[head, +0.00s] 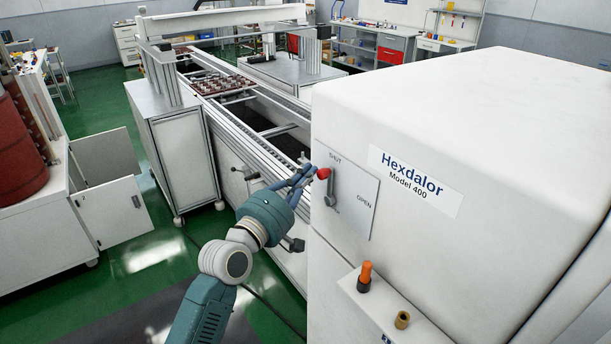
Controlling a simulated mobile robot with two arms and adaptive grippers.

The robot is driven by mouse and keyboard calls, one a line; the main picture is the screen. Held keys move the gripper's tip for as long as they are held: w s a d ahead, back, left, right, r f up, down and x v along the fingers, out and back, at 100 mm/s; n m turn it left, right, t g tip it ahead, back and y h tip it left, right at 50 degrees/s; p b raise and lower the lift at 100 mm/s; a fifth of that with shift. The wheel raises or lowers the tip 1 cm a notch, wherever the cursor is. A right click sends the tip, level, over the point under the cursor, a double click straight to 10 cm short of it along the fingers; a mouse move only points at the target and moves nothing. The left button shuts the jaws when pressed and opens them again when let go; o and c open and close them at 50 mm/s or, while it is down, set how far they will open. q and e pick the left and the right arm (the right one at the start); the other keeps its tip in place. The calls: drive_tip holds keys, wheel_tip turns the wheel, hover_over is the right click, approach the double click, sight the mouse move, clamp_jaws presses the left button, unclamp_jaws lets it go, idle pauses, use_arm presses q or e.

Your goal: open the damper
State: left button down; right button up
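The damper lever (331,192) is on a pale plate (359,205) on the side of the white Hexdalor Model 400 machine (450,150). The plate reads SHUT at its upper left and OPEN at its lower right. The lever stands roughly upright, its red knob (323,173) at the top beside the SHUT word. My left gripper (309,176) is just left of the knob, fingers pointing at it. Whether the fingers touch the knob or are closed around it is unclear. My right gripper is not in view.
A small ledge (385,312) below the plate holds an orange-topped item (365,277) and a brass-coloured piece (402,320). A conveyor (240,115) with a pot tray runs behind my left arm. A white cabinet (178,150) stands left of the conveyor. Green floor is open at left.

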use_arm(q)
drive_tip(key=shift+s+d, duration=0.1)
drive_tip(key=s+d+f+m+h+b, duration=0.1)
drive_tip(key=s+d+m+h+b, duration=0.1)
drive_tip(key=m+b, duration=0.5)
drive_tip(key=s+d+f+m+g+h+b, duration=0.1)
drive_tip(key=s+d+f+m+h+b, duration=0.1)
drive_tip(key=m+b, duration=0.6)
drive_tip(key=s+d+h, duration=0.1)
drive_tip(key=s+h, duration=0.1)
drive_tip(key=s, duration=0.1)
drive_tip(key=shift+s+d+f+m+h, duration=0.15)
drive_tip(key=shift+f+m+h, duration=0.15)
drive_tip(key=shift+h, duration=0.1)
drive_tip(key=shift+s, duration=0.1)
drive_tip(key=s+a, duration=0.5)
drive_tip(key=a, duration=0.2)
drive_tip(key=shift+s+a, duration=0.3)
